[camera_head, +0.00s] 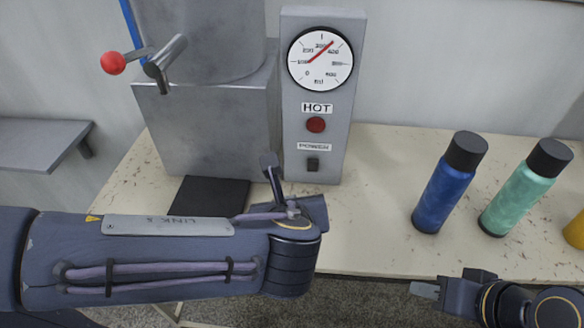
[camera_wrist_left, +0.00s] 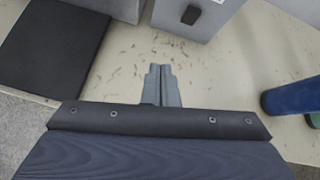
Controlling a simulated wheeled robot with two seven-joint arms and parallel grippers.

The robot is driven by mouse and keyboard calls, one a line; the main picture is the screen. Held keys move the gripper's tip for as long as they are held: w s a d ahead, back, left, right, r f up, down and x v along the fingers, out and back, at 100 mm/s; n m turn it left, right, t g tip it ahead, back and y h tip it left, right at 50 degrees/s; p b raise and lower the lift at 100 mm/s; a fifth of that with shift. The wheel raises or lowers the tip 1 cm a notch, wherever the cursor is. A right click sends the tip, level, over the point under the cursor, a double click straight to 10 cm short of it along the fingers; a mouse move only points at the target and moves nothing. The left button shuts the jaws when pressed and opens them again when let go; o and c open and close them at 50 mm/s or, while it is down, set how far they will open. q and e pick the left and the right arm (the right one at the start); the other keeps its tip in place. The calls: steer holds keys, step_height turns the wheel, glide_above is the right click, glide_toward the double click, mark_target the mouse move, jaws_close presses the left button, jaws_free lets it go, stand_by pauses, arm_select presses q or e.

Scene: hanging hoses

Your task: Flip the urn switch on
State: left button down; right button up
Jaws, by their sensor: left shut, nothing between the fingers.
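The urn's grey control panel (camera_head: 299,188) stands on the counter beside the urn body (camera_head: 207,125). Its black power switch (camera_head: 312,164) sits low on the front, under the POWER label; which way it is set is too small to tell. The switch also shows at the top of the left wrist view (camera_wrist_left: 191,14). My left gripper (camera_wrist_left: 162,72) is shut and empty, over the counter in front of the panel and apart from the switch. In the head view its fingers are mostly hidden by my wrist. My right gripper (camera_head: 425,290) is at the lower right, clear of everything; its opening is unclear.
A dull red lamp (camera_head: 316,125) and a gauge (camera_head: 320,59) are above the switch. A red-knobbed tap lever (camera_head: 113,63) juts from the urn over a black tray (camera_head: 208,196). Blue (camera_head: 450,183) and green (camera_head: 526,188) bottles stand right. The counter between panel and bottles is clear.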

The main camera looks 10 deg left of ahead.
arm_select(q)
steer(key=d+m, duration=0.1)
steer(key=d+r+m+t, duration=0.1)
steer(key=shift+s+d+m+h, duration=0.1)
steer(key=shift+d+m+h, duration=0.25)
steer(key=shift+m+h, duration=0.05)
arm_select(e)
steer(key=shift+a+f, duration=0.1)
steer(key=shift+a, duration=0.2)
arm_select(q)
steer(key=b, duration=0.1)
glide_toward(310, 166)
steer(key=f, duration=0.3)
steer(key=shift+w+a+f, duration=0.1)
steer(key=shift+w+f, duration=0.15)
steer(key=shift+f, duration=0.1)
steer(key=shift+w+r+p, duration=0.15)
steer(key=shift+w+r, duration=0.05)
steer(key=shift+w, duration=0.9)
steer(key=shift+w+r+p, duration=0.15)
steer(key=shift+w+r, duration=0.05)
steer(key=shift+w, duration=0.9)
arm_select(e)
steer(key=shift+f, duration=0.15)
